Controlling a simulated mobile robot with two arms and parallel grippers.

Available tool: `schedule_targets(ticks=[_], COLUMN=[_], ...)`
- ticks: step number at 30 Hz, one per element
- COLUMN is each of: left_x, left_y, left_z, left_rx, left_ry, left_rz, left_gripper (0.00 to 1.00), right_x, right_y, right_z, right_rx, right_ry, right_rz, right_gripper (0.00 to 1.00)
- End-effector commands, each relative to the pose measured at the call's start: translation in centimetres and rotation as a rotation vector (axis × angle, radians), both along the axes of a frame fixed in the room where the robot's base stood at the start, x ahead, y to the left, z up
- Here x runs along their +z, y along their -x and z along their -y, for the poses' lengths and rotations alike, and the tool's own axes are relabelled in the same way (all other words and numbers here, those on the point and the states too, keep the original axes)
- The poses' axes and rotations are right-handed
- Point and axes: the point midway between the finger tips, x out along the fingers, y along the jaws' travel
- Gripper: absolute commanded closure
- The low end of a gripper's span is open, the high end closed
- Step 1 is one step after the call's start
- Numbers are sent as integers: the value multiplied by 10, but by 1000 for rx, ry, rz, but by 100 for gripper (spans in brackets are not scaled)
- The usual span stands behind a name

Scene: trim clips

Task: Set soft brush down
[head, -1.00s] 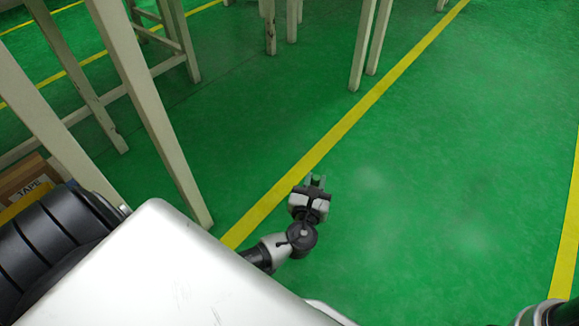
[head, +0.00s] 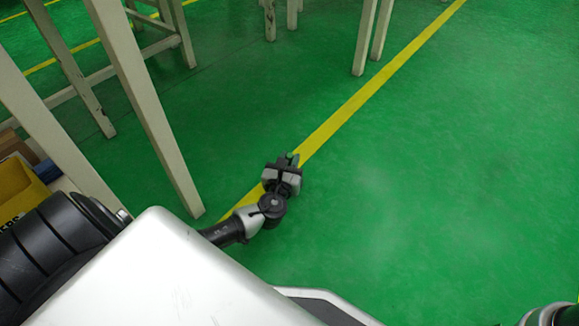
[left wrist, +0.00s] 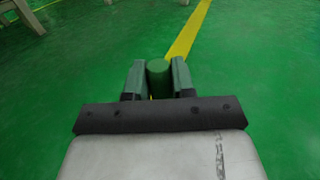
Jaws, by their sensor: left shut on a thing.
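My left gripper (head: 289,161) is in the middle of the head view, over the green floor beside the yellow line. It is shut on a dark green, round-ended thing, which I take for the soft brush (left wrist: 158,73). In the left wrist view the brush sits between the two fingers, with its end facing the camera. No surface touches the brush in view. My right gripper is not in view.
Pale table legs (head: 150,110) stand close on the left, and others (head: 370,40) stand farther back. A yellow bin (head: 20,190) with lettering sits at the left edge beside a brown box. The green floor (head: 430,150) to the right is clear.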

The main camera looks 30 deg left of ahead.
Motion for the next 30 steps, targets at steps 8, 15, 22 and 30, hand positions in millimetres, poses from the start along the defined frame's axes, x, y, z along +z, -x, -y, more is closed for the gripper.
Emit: schedule_targets(ticks=[8, 15, 22, 30], left_x=[-1, -3, -4, 2], left_y=[0, 0, 0, 14], left_z=[0, 0, 0, 5], left_rx=[0, 0, 0, -1], left_ry=[-1, -1, 0, -1], left_rz=[2, 2, 1, -3], left_gripper=[99, 57, 50, 50], right_x=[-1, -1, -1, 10], right_y=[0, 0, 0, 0], right_z=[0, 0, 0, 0], right_rx=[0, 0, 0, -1], right_ry=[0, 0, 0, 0], right_rz=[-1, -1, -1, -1], right_gripper=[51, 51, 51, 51])
